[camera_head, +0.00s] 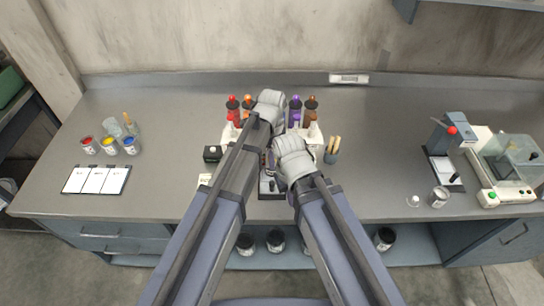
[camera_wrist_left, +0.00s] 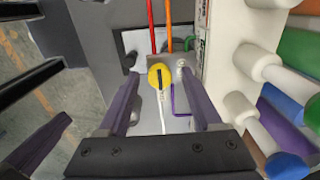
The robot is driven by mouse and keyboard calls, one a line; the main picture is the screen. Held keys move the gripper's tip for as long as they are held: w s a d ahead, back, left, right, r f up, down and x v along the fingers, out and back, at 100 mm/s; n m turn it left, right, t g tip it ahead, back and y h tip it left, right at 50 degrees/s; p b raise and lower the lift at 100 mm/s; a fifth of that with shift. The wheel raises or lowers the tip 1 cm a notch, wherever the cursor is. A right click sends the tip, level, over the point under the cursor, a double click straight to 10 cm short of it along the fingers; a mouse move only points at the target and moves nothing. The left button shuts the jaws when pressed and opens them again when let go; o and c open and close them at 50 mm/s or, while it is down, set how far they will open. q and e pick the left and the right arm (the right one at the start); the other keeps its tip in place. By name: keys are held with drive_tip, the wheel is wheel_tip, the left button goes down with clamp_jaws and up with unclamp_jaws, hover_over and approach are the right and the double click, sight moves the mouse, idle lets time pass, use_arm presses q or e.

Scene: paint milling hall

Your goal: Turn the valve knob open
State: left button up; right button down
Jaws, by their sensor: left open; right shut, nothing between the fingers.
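The valve knob (camera_wrist_left: 160,76) is a round yellow disc with a dark bar across it, mounted on a small metal block in the left wrist view. The bar lies roughly along the picture's vertical. My left gripper (camera_wrist_left: 160,92) is open, with one finger on each side of the knob; contact is not visible. In the head view my left gripper (camera_head: 268,108) is the higher one, at the bottle rack, its fingers hidden. My right gripper (camera_head: 291,158) is lower, shut and empty. My arms hide the knob in the head view.
A white rack (camera_wrist_left: 222,60) with bottles stands close to the right of the knob. Red and orange tubes (camera_wrist_left: 152,25) run up from the block. A brush cup (camera_head: 331,155) stands right of my grippers.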

use_arm(q)
clamp_jaws()
idle(0.3)
idle(0.4)
drive_tip(key=n, duration=0.8)
drive_tip(key=shift+n, duration=0.3)
drive_tip(key=n, duration=0.4)
drive_tip(key=shift+n, duration=0.3)
drive_tip(key=n, duration=0.4)
drive_tip(key=shift+n, duration=0.3)
